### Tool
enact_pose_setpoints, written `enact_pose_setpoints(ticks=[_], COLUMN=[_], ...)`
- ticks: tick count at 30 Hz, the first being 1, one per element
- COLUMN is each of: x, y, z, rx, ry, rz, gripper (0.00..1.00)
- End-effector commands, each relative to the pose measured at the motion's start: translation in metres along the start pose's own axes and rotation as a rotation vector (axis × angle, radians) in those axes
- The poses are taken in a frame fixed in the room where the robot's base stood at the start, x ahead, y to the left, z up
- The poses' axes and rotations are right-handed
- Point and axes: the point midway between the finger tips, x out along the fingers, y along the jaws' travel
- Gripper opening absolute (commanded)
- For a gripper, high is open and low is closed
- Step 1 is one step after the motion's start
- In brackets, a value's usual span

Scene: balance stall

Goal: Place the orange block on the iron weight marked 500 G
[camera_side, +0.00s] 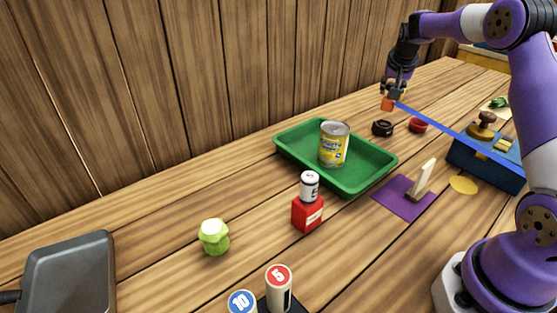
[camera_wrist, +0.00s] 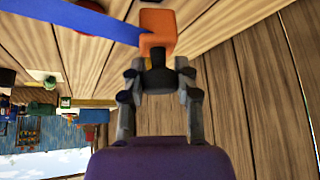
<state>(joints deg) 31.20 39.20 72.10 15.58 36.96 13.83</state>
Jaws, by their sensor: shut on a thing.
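My gripper (camera_side: 394,91) is raised above the far part of the table, with the orange block (camera_side: 388,104) at its fingertips. In the wrist view my gripper (camera_wrist: 157,68) has its fingers around a small dark part, with the orange block (camera_wrist: 157,25) just beyond them. A dark round object (camera_side: 382,128), which looks like the iron weight, stands on the table below the block and apart from it. No 500 G mark can be read on it.
A blue strip (camera_side: 450,128) runs from near the block to a blue box (camera_side: 478,164) bearing a brass weight (camera_side: 485,122). A red dish (camera_side: 418,125) is beside the dark object. A green tray (camera_side: 290,146) holding a can (camera_side: 333,145) lies nearer.

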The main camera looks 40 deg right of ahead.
Motion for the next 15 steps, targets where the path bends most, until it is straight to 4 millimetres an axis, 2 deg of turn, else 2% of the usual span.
enact_pose_setpoints(ticks=[9,15], x=[0.034,0.036], y=[0.003,0.003], z=[0.02,0.021], rx=[-0.001,0.0], ry=[-0.002,0.0], rz=[0.0,-0.001], gripper=[0.0,0.0])
